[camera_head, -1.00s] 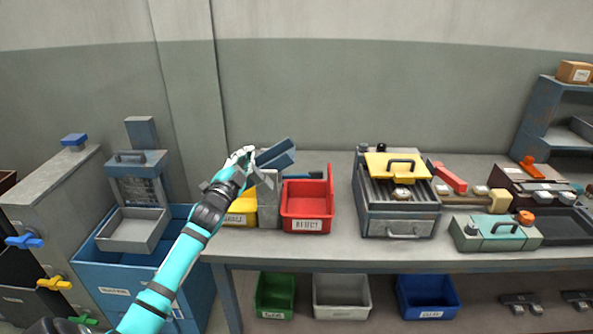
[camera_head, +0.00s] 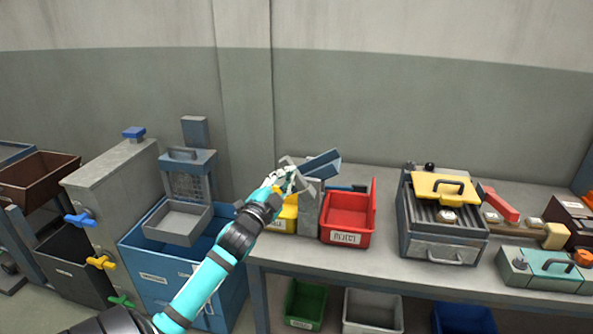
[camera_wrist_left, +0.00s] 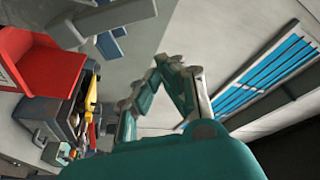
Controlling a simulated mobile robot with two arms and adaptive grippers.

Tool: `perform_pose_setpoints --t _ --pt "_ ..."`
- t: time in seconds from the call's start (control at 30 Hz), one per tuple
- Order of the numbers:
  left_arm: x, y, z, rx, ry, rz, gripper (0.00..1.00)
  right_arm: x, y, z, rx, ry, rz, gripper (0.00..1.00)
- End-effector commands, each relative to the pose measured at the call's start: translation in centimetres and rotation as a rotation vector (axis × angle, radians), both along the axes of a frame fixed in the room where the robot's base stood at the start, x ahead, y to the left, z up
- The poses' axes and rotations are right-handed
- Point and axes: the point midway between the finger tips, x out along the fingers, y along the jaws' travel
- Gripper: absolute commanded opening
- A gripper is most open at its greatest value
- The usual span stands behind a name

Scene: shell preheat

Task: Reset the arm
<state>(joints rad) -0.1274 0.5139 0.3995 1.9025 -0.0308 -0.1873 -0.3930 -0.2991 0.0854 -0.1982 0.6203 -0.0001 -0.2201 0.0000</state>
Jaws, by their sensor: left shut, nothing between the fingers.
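My left arm reaches up from the bottom of the head view. Its gripper (camera_head: 285,180) is near the back left end of the workbench (camera_head: 300,255), in front of a grey stand with a tilted blue chute (camera_head: 322,165). In the left wrist view the same gripper (camera_wrist_left: 165,75) shows its fingers in the middle, with nothing between them. A yellow bin (camera_head: 284,220) stands just below the gripper, partly hidden by the arm. The right gripper does not show.
A red bin (camera_head: 346,215) stands right of the stand. Further right is a grey heater box (camera_head: 445,243) with a yellow lid plate (camera_head: 436,187). A blue crate (camera_head: 160,265) and a grey cabinet (camera_head: 115,190) with coloured valves stand on the left. Bins sit below the bench.

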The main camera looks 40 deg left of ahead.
Motion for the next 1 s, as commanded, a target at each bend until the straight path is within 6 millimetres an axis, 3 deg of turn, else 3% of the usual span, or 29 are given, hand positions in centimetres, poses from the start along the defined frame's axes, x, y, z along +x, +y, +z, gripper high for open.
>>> perform_pose_setpoints --t 0.17,0.8,0.9,0.97,1.0 --pt "-1.3 -0.4 -0.2 0.001 -0.001 -0.002 0.0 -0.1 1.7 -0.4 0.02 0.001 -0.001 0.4" --pt "-1.4 -0.4 -0.3 -0.001 0.001 -0.001 0.0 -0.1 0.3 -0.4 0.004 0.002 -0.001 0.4" --pt "-1.2 -0.3 -2.0 -0.026 0.026 0.002 0.0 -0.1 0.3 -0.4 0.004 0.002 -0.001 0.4" --pt "-0.9 -0.1 -4.4 -0.059 0.061 0.006 0.0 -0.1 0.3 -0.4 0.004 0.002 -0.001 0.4" --pt "-0.8 0.0 -6.6 -0.089 0.095 0.009 0.0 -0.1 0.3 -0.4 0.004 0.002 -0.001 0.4"
